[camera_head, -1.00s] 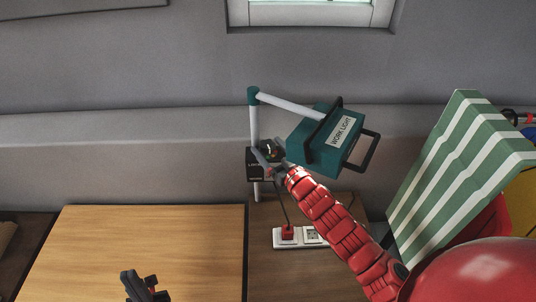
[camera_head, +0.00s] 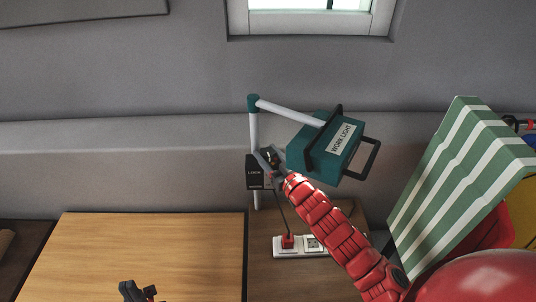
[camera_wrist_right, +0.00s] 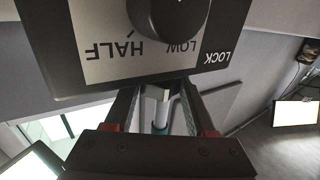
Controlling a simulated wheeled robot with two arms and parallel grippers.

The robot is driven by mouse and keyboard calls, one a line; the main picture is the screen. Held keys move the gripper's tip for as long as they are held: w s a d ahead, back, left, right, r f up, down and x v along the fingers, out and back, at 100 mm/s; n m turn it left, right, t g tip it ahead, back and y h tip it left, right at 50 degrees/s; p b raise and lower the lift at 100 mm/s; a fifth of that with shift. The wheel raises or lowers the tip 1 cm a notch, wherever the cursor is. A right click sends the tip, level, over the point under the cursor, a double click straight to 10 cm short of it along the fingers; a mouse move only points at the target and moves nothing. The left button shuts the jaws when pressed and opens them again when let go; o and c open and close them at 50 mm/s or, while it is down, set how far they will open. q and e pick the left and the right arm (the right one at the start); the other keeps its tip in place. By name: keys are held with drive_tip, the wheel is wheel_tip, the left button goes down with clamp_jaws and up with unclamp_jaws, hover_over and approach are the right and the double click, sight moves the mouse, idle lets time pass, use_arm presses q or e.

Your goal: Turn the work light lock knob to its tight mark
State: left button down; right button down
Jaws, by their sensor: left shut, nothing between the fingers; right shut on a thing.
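The teal work light (camera_head: 323,147) hangs from a jointed grey pole by the back wall. A black label panel (camera_head: 254,173) sits on the pole. In the right wrist view this panel (camera_wrist_right: 75,45) is upside down and reads HALF, LOW and LOCK, with a round black dial (camera_wrist_right: 170,14) cut off at the top. My right gripper (camera_head: 271,158) is at the panel, shut on what I take to be the lock knob. The panel hides the fingertips in the wrist view, so the knob's mark cannot be read. My left gripper (camera_head: 137,291) is shut and empty at the bottom edge.
A red plug sits in a white power strip (camera_head: 288,251) below the light, with a cable rising from it. A green-and-white striped panel (camera_head: 450,175) stands at the right. A bare wooden tabletop (camera_head: 150,250) lies at the left. A window is at the top.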

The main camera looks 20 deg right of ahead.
drive_tip(key=shift+a+f+b, duration=0.1)
drive_tip(key=shift+f+b, duration=0.25)
drive_tip(key=shift+b, duration=0.05)
drive_tip(key=m+h+b, duration=0.1)
drive_tip(key=h+b, duration=0.1)
drive_tip(key=b, duration=0.2)
drive_tip(key=m+h+b, duration=0.1)
drive_tip(key=h+b, duration=0.1)
drive_tip(key=b, duration=0.3)
drive_tip(key=shift+a+m+t+b, duration=0.1)
drive_tip(key=shift+m+t+b, duration=0.2)
drive_tip(key=shift+m, duration=0.1)
drive_tip(key=shift+r+h, duration=0.15)
drive_tip(key=shift+h, duration=0.25)
drive_tip(key=shift+r, duration=0.3)
drive_tip(key=shift+c, duration=1.1)
unclamp_jaws()
